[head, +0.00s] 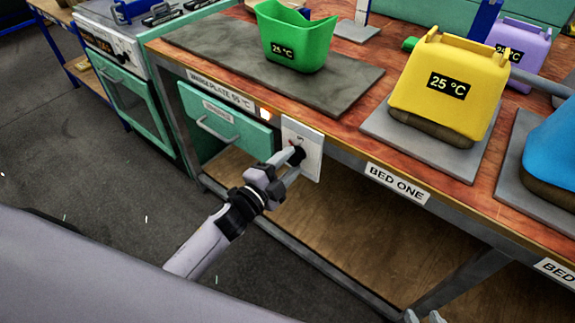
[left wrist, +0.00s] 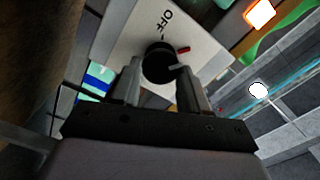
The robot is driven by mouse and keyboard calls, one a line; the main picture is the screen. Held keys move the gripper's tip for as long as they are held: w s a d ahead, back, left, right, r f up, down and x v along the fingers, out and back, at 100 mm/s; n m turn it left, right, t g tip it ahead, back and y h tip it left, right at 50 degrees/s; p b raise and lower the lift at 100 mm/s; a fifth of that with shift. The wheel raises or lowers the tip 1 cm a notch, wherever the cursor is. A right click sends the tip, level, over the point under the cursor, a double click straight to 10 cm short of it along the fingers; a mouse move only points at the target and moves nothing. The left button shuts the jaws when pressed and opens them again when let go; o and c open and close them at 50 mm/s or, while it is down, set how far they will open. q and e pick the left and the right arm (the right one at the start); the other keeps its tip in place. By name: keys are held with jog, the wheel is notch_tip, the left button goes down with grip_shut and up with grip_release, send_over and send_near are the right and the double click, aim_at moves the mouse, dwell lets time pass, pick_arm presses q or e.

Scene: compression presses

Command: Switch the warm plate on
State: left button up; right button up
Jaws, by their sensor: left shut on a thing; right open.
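My left gripper (head: 287,163) is shut on the knob. In the left wrist view, the knob (left wrist: 157,62) sits between the fingers, with "OFF" and a red mark beside it. An orange lamp (head: 265,113) glows left of the panel. My right gripper (head: 424,317) shows only its tips at the bottom edge, apart and empty.
A green container (head: 293,38) reading 25 °C stands on the warm plate. A yellow container (head: 452,85) reading 25 °C sits on a grey pad above the "BED ONE" label. A teal drawer (head: 226,118) with a handle is left of the panel. A blue container (head: 555,150) stands at right.

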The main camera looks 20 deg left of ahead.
pick_arm(q)
jog(key=m, duration=0.2)
jog(key=m+b, duration=0.1)
jog(key=m, duration=0.2)
jog(key=shift+f+m+b, duration=0.3)
jog(key=shift+b, duration=0.1)
jog(key=m+b, duration=0.1)
jog(key=m, duration=0.4)
jog(key=shift+m+b, duration=0.3)
jog(key=o, duration=1)
jog(key=v, duration=0.7)
jog(key=shift+s+r, duration=0.1)
